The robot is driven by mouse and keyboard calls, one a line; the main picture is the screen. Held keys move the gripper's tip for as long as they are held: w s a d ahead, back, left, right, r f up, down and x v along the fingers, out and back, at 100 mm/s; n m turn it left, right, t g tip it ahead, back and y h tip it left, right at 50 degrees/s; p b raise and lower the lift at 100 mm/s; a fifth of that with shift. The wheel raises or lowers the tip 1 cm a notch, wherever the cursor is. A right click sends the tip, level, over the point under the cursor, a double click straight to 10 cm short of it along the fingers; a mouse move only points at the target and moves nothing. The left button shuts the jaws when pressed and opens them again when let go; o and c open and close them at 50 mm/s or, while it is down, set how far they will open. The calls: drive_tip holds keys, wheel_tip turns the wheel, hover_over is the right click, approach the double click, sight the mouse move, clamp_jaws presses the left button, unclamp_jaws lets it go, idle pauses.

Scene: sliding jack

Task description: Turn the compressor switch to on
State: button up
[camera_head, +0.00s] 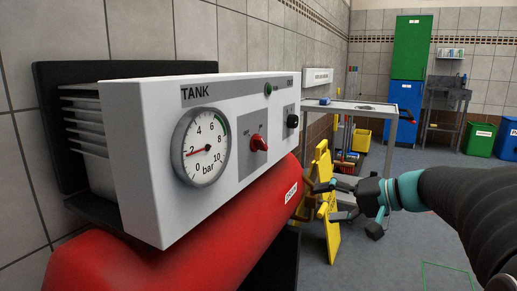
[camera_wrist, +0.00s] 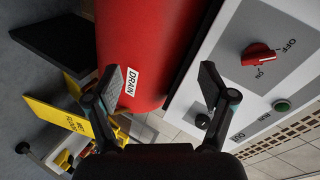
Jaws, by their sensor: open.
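The red compressor switch (camera_head: 259,143) is a rotary knob on a grey plate in the white control panel (camera_head: 150,130). In the wrist view the switch (camera_wrist: 262,54) is at the upper right, with OFF and ON printed beside it. One end of its handle lies near OFF; I cannot clearly make out a pointer mark. My gripper (camera_head: 328,201) is right of the panel and lower, beside the red tank's end, apart from the switch.
The red tank (camera_head: 215,235) lies under the panel. A pressure gauge (camera_head: 201,147), green lamp (camera_head: 268,88) and black knob (camera_head: 292,121) are on the panel. A yellow floor sign (camera_head: 333,235) stands behind my gripper, near a grey trolley (camera_head: 365,106).

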sight(265, 144)
wheel_tip(265, 144, up, 11)
drive_tip(key=w+a+n+t+y, duration=0.1)
drive_tip(key=a+n+t+y, duration=0.1)
drive_tip(key=n+y, duration=0.25)
drive_tip(key=shift+n+g, duration=0.3)
drive_tip(key=shift+n, duration=0.55)
drive_tip(key=x, duration=0.9)
drive_tip(key=r+p+x, duration=0.1)
drive_tip(key=x, duration=0.3)
drive_tip(key=shift+a, duration=0.35)
drive_tip(key=c, duration=1.2)
